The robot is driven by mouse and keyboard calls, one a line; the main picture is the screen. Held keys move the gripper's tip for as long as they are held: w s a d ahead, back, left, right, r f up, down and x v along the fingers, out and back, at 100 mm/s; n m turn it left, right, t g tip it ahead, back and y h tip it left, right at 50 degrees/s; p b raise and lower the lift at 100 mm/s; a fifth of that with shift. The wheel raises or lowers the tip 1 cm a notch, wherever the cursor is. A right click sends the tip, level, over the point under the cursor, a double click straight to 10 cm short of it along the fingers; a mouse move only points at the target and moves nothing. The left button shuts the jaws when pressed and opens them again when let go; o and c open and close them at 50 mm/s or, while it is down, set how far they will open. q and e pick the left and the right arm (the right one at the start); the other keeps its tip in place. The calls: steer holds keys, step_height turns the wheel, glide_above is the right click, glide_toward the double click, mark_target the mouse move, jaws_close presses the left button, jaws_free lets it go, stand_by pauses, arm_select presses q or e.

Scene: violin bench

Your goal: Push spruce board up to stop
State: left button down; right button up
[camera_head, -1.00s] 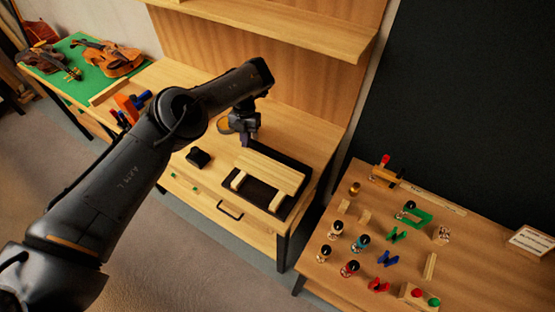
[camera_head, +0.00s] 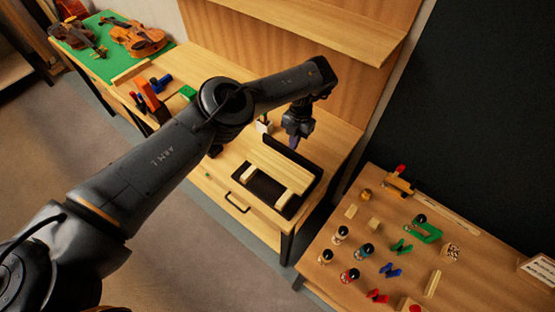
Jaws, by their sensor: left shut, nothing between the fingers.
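The pale spruce board (camera_head: 277,163) lies on a black base (camera_head: 262,187) on the wooden bench. Two pale blocks (camera_head: 245,173) (camera_head: 284,200) sit along its near side. A dark raised strip (camera_head: 312,159) runs along the base's far side; I cannot tell whether it is the stop. My left gripper (camera_head: 294,145) points down, shut and empty, at the board's far side near the strip. Its tips overlap the strip in the picture, and contact cannot be told. My right gripper is out of view.
A small pale block (camera_head: 264,127) stands left of the gripper. Orange and blue clamps (camera_head: 148,97) lie farther left on the bench. A shelf (camera_head: 320,31) overhangs behind. The separate right table (camera_head: 340,283) holds jars and small coloured parts.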

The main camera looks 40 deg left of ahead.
mark_target(276, 170)
arm_select(q)
steer(key=shift+s+r+p, duration=0.25)
steer(key=shift+s+p, duration=0.6)
steer(key=shift+p, duration=0.05)
steer(key=shift+s+d+r+p, duration=0.1)
steer(key=shift+s+p, duration=0.45)
steer(key=shift+s, duration=0.05)
steer(key=s+p, duration=0.1)
steer(key=s, duration=0.1)
steer(key=s+p, duration=0.1)
steer(key=s, duration=0.1)
steer(key=s+d+p, duration=0.1)
steer(key=s, duration=0.2)
steer(key=shift+d, duration=0.1)
steer(key=shift+f, duration=1.05)
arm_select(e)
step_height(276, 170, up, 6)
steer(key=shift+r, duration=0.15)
